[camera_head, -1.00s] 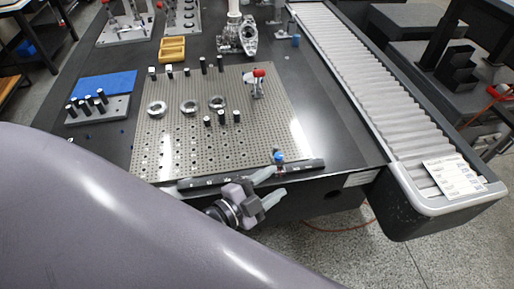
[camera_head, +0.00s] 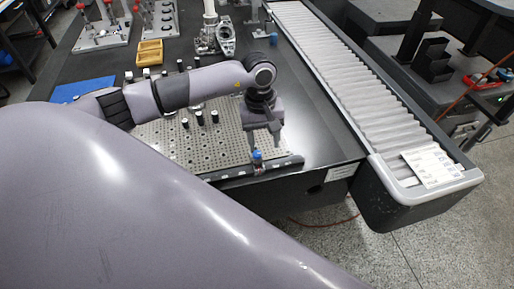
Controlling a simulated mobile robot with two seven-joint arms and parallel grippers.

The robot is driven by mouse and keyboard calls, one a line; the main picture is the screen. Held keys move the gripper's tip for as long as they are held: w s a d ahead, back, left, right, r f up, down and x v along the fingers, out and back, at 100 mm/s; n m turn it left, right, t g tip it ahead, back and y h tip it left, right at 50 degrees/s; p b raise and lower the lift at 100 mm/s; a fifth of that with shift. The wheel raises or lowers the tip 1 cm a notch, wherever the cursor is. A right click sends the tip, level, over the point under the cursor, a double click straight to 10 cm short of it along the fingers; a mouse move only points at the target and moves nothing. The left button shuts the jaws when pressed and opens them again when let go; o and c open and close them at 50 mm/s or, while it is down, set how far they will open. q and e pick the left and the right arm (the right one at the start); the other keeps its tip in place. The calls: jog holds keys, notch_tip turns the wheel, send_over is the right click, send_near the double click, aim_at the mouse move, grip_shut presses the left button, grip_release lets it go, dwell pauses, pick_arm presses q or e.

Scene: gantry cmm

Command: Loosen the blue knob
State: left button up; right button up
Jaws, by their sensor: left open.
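The blue knob (camera_head: 257,155) is small and sits at the front edge of the perforated plate (camera_head: 190,150), on or beside the dark bar (camera_head: 285,163). My left gripper (camera_head: 263,140) points down just above and behind the knob in the picture, with its two fingers apart and nothing seen between them. The fingertips are close to the knob, but I cannot tell whether they touch it. My left arm hides much of the plate's back part. My right gripper is not in view.
Several black pegs (camera_head: 199,117) stand on the plate. A yellow tray (camera_head: 149,53) and red-topped clamps (camera_head: 82,8) lie farther back. A roller conveyor (camera_head: 340,80) runs along the right, with a paper sheet (camera_head: 432,165) at its near end. The dark table right of the plate is clear.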

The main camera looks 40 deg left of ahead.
aim_at(257, 153)
pick_arm(q)
jog(key=shift+w+a+r+y, duration=0.15)
jog(key=shift+a+y, duration=0.1)
jog(key=shift+a, duration=0.25)
jog(key=shift+w+a+r+y, duration=0.15)
jog(key=shift+a+y, duration=0.1)
jog(key=shift+a, duration=0.25)
jog(key=shift+a+f, duration=0.1)
jog(key=shift+a, duration=0.2)
notch_tip(257, 153, down, 7)
jog(key=shift+r+p, duration=0.15)
jog(key=shift+p, duration=0.3)
grip_shut()
